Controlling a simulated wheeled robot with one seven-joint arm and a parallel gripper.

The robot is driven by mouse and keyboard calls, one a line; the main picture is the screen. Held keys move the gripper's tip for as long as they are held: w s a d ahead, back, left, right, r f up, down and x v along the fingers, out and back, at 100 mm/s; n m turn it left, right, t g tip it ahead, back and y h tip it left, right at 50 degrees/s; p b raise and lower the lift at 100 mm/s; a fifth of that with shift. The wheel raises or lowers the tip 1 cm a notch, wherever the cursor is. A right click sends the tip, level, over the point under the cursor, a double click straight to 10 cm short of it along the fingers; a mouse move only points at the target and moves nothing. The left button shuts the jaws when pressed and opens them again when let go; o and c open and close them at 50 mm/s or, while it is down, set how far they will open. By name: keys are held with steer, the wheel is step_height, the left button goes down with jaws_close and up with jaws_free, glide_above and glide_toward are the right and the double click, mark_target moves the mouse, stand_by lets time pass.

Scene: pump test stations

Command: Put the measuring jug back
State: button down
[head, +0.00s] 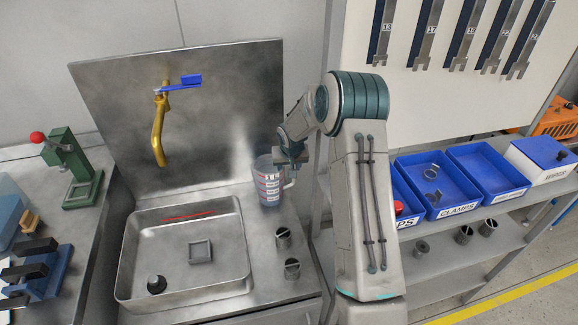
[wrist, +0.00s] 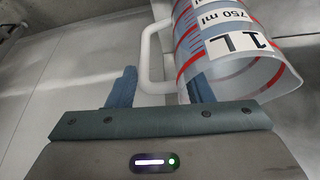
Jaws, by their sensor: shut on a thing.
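The clear measuring jug (head: 268,186) with red marks and white labels is upright at the right side of the sink counter, near the back panel. I cannot tell whether its base touches the counter. In the wrist view the jug (wrist: 232,50) fills the upper right, with "1 L" and "750 ml" upside down. My gripper (head: 290,158) is at the jug's right side. In the wrist view my gripper (wrist: 162,88) has its two blue-grey fingers either side of the white handle (wrist: 150,55), shut on it. One finger is partly hidden behind the jug.
The steel sink basin (head: 150,290) lies left of the jug, under a yellow tap (head: 158,135) with a blue lever. Two small metal cylinders (head: 283,238) stand on the counter in front of the jug. Blue bins (head: 455,212) sit on a shelf right of my arm.

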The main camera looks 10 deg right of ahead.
steer(key=c, duration=0.7)
jaws_free()
steer(key=s+a+r, duration=0.2)
steer(key=s+r, duration=1.1)
steer(key=r, duration=0.4)
steer(key=shift+n+g, duration=0.6)
steer(key=s+r, duration=0.1)
steer(key=s, duration=0.8)
steer(key=s+a+r, duration=0.1)
steer(key=s+r, duration=0.1)
steer(key=s, duration=0.6)
steer(key=s+a+r+b, duration=0.1)
steer(key=s, duration=0.8)
steer(key=shift+s+r, duration=0.25)
steer(key=shift+s, duration=0.1)
